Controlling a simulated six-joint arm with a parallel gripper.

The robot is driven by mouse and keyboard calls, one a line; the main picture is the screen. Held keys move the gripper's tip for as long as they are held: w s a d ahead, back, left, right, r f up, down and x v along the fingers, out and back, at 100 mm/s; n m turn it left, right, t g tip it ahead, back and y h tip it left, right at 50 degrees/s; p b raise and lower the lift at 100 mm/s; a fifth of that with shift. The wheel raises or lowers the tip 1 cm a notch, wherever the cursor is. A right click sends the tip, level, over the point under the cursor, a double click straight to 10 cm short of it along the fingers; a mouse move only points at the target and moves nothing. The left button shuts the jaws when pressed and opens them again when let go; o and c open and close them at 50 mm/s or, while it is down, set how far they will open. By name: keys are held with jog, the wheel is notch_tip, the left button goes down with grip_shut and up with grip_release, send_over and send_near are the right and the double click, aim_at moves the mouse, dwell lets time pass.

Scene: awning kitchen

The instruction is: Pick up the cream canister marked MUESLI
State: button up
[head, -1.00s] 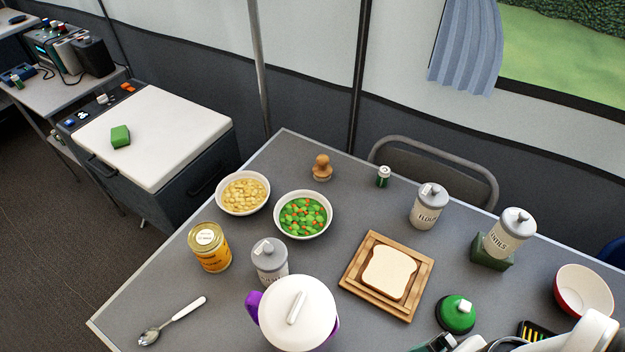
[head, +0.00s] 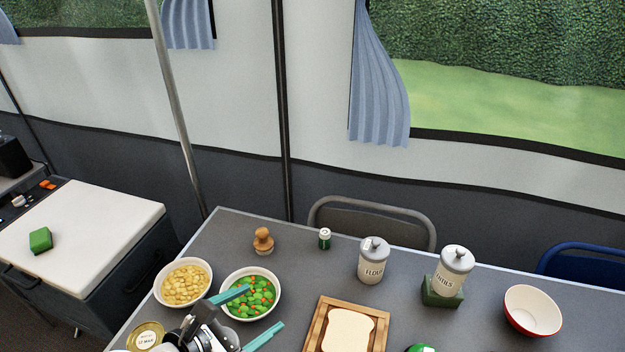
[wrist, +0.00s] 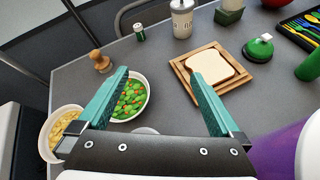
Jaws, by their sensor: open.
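No canister with a readable MUESLI label shows now. A small pale grey rounded edge (wrist: 146,131) shows just above my gripper's palm in the wrist view; I cannot tell whether it is a canister lid. My gripper (head: 250,314) is open over the near side of the table, its teal fingers spread; they also show in the wrist view (wrist: 160,76). Nothing is held between them. A cream canister marked FLOUR (head: 372,263) stands at the back. Another, its label reading like LENTILS (head: 453,268), stands on a green block (head: 442,292).
A bowl of peas and carrots (head: 262,309) lies by my left finger, a bowl of yellow pieces (head: 183,282) left of it. A tin (head: 146,337), bread on a wooden board (head: 318,330), a stamp (head: 263,241) and a red bowl (head: 532,311) stand around. Something purple (wrist: 287,155) is close right.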

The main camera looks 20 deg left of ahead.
jog(key=s+a+f+n+y, duration=0.1)
jog(key=a+n, duration=0.1)
jog(key=s+a+f+n+t+y, duration=0.1)
jog(key=s+a+f+n, duration=0.2)
jog(key=a+f, duration=0.1)
jog(key=shift+s+a+f+n+t+y, duration=0.15)
jog(key=shift+a+n+t+y, duration=0.05)
jog(key=shift+n+t+y, duration=0.2)
notch_tip(320, 180, down, 6)
jog(key=shift+d+f, duration=0.1)
jog(key=x, duration=0.3)
jog(key=shift+r, duration=0.2)
jog(key=c, duration=1.3)
